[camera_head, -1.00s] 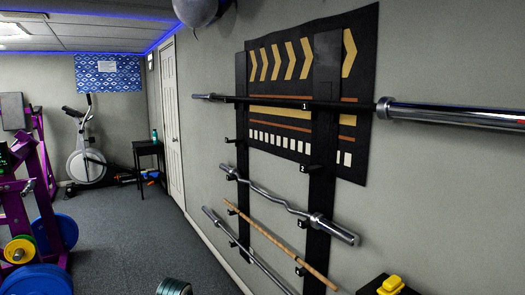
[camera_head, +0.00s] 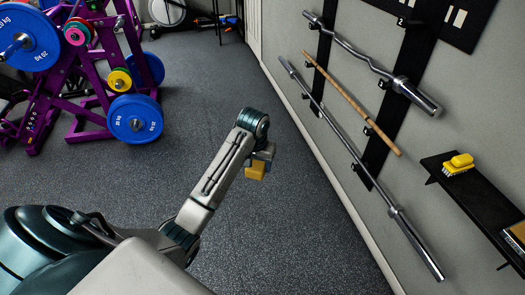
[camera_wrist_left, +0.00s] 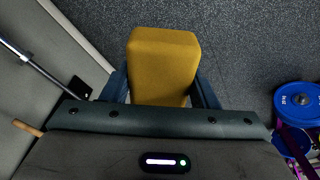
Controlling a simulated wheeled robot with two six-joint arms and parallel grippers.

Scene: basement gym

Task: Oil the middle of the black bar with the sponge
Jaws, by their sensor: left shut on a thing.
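A yellow-orange sponge block (camera_head: 256,171) is in my left gripper (camera_head: 263,156), held in the air over the dark floor, left of the wall rack. In the left wrist view the sponge (camera_wrist_left: 163,68) sits between the two fingers of my left gripper (camera_wrist_left: 163,90), which are shut on its sides. The black bar is out of view in the head view now; it showed on the top hooks of the rack earlier. My right gripper is not in view.
The rack's lower hooks hold a curved chrome bar (camera_head: 370,60), a wooden stick (camera_head: 350,101) and a straight bar (camera_head: 345,145). A black wall shelf (camera_head: 480,200) carries a yellow brush (camera_head: 459,163). Purple equipment with blue plates (camera_head: 135,119) stands left. Floor between is clear.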

